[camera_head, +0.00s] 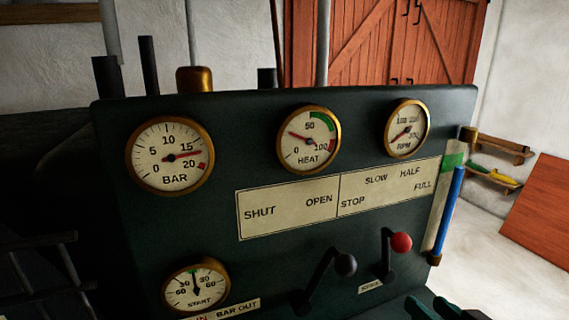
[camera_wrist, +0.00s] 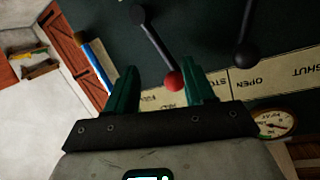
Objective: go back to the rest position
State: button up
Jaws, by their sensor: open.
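In the wrist view the red knob (camera_wrist: 174,82) appears between the fingers, nearer the right one. The black-knobbed lever (camera_head: 345,265) is to its left. The rest of my arm is out of the head view.
The dark green panel (camera_head: 260,270) carries several round gauges, including BAR (camera_head: 170,156), HEAT (camera_head: 309,139) and RPM (camera_head: 406,128). A label plate (camera_head: 290,211) reads SHUT, OPEN, STOP, SLOW, HALF, FULL. A blue tube (camera_head: 449,215) is at its right edge. Pale floor lies beyond at right.

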jog(key=s+f+g, duration=0.2)
jog(key=s+f, duration=0.1)
jog(key=f, duration=0.2)
jog(key=s+f+g, duration=0.2)
jog(key=s+f, duration=0.1)
jog(key=f, duration=0.3)
jog(key=s+f+g+h, duration=0.1)
jog(key=s+f+g, duration=0.1)
jog(key=s+f, duration=0.2)
jog(key=shift+a+f, duration=0.2)
jog(key=shift+f, duration=0.5)
jog(key=s+f+g, duration=0.4)
jog(key=s+f, duration=0.1)
jog(key=s, duration=0.3)
jog(key=s+d+f+g+h, duration=0.1)
jog(key=s+f+g, duration=0.2)
jog(key=s, duration=0.6)
notch_tip(320, 180, down, 2)
jog(key=shift+s+d+f+n+g, duration=0.15)
jog(key=shift+s+f+n+g, duration=0.15)
jog(key=shift+n+g, duration=0.1)
jog(key=shift+o, duration=0.2)
